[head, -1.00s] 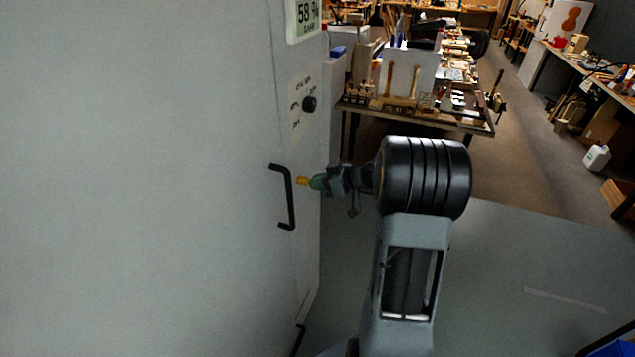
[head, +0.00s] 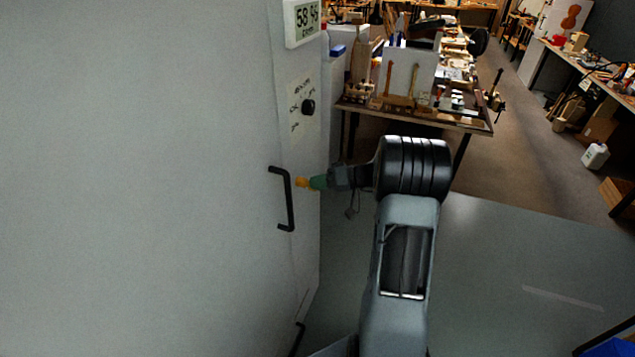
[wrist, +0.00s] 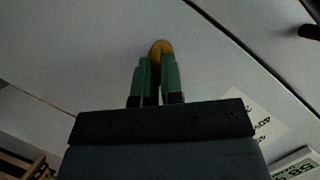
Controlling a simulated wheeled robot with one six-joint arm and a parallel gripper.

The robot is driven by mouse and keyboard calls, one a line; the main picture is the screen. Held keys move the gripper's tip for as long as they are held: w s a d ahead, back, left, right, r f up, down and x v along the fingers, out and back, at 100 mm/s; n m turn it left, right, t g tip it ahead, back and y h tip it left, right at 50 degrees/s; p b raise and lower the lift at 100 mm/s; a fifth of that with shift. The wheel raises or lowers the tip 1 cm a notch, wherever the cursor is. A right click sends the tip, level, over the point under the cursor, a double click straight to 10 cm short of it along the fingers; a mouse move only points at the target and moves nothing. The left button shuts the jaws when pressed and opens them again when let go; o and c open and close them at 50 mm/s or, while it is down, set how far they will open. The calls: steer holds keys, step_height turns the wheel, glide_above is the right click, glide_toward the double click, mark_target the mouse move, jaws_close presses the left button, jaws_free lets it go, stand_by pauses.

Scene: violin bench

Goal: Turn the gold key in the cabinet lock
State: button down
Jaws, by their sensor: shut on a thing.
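The gold key (head: 301,182) is at the face of the white cabinet (head: 150,190), just right of the black door handle (head: 288,200). My gripper (head: 317,183) comes in from the right, with its green fingers closed on the key. In the wrist view the key's rounded gold bow (wrist: 161,47) shows between and beyond the green fingertips (wrist: 155,68), against the pale cabinet face. The cabinet lock and the key's shaft are hidden, so I cannot tell how deep the key sits.
A cluttered workbench (head: 425,118) stands behind my arm.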

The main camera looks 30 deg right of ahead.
stand_by(0.3)
steer(key=m+y, duration=0.1)
steer(key=m, duration=0.1)
steer(key=m+y+p, duration=0.1)
steer(key=shift+f+m, duration=0.2)
steer(key=shift+m, duration=0.2)
steer(key=shift+g, duration=0.3)
steer(key=m+y, duration=0.1)
steer(key=m, duration=0.2)
steer(key=shift+f, duration=0.15)
steer(key=c, duration=1.2)
jaws_free()
steer(key=shift+w, duration=0.1)
steer(key=shift+o, duration=0.2)
steer(key=shift+d, duration=0.1)
